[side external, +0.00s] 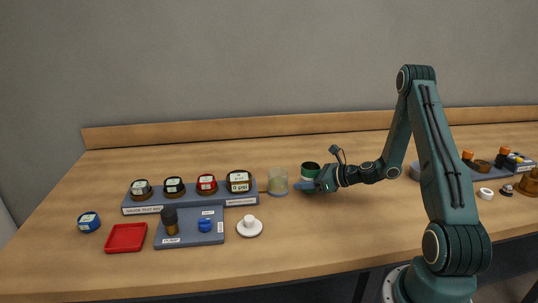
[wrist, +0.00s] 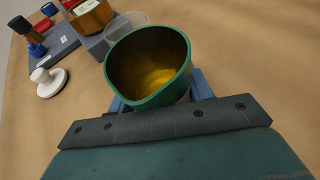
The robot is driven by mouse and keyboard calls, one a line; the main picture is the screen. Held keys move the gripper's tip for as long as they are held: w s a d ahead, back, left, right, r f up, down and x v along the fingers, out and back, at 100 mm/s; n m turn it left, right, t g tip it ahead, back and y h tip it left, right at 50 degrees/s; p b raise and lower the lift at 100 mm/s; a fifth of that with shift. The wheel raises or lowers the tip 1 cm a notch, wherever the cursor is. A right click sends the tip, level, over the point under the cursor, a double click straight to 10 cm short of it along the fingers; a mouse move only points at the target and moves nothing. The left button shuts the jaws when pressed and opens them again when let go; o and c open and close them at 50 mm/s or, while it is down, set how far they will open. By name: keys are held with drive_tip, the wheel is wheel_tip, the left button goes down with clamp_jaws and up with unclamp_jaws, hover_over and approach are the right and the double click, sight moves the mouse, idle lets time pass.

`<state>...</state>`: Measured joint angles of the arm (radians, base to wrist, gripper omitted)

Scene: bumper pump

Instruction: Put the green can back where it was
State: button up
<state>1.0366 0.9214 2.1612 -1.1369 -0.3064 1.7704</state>
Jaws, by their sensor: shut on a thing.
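The green can (side external: 309,171) stands upright, or nearly so, right of the clear cup on the wooden table. In the wrist view the green can (wrist: 150,66) is open at the top, with a dark inside and a yellowish glow at its bottom. My gripper (side external: 308,186) is shut on the can, with its blue fingers low on the can's sides. The fingers show partly behind the can in the wrist view (wrist: 158,100). I cannot tell whether the can's base touches the table.
A clear cup (side external: 278,182) stands just left of the can. The table's front middle is clear.

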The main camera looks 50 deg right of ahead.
drive_tip(key=shift+r, duration=0.1)
drive_tip(key=w+a+r+n+g+y, duration=0.2)
drive_tip(key=a+r+n+y, duration=0.3)
drive_tip(key=r, duration=0.4)
wheel_tip(320, 180, up, 9)
drive_tip(key=n+g+y, duration=0.4)
hover_over(286, 215)
drive_tip(key=shift+r, duration=0.2)
drive_tip(key=shift+f, duration=0.1)
wheel_tip(286, 215, down, 16)
drive_tip(key=shift+f, duration=0.1)
drive_tip(key=shift+f, duration=1.85)
drive_tip(key=shift+f, duration=0.15)
